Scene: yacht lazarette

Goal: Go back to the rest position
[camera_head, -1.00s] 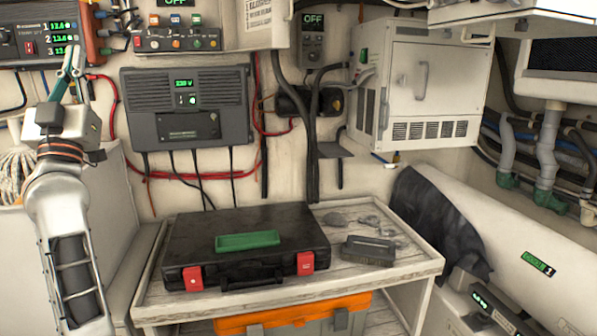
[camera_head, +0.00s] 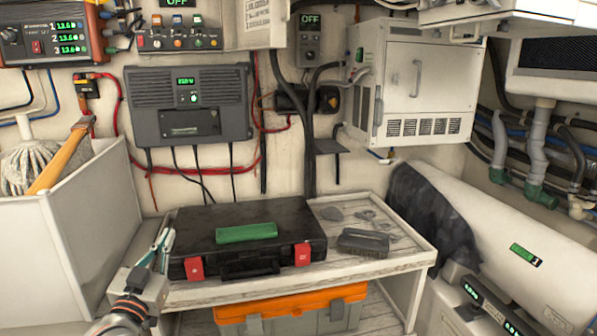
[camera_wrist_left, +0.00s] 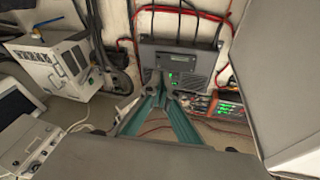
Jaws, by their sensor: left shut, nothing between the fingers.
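My left gripper (camera_head: 164,240) is low at the left of the head view, just left of the black case (camera_head: 290,222). Its teal fingers point up and are shut with nothing between them; I cannot tell whether they touch the case. In the left wrist view the fingers (camera_wrist_left: 161,78) meet in front of a dark grey wall unit (camera_wrist_left: 200,62). My right gripper is in neither view.
The black case, with a green tray (camera_head: 246,232) on top, lies on a bench (camera_head: 400,262). A dark brush (camera_head: 363,242) lies beside it. An orange-lidded toolbox (camera_head: 290,306) is below. A white bin (camera_head: 90,225) with a mop (camera_head: 28,165) stands left.

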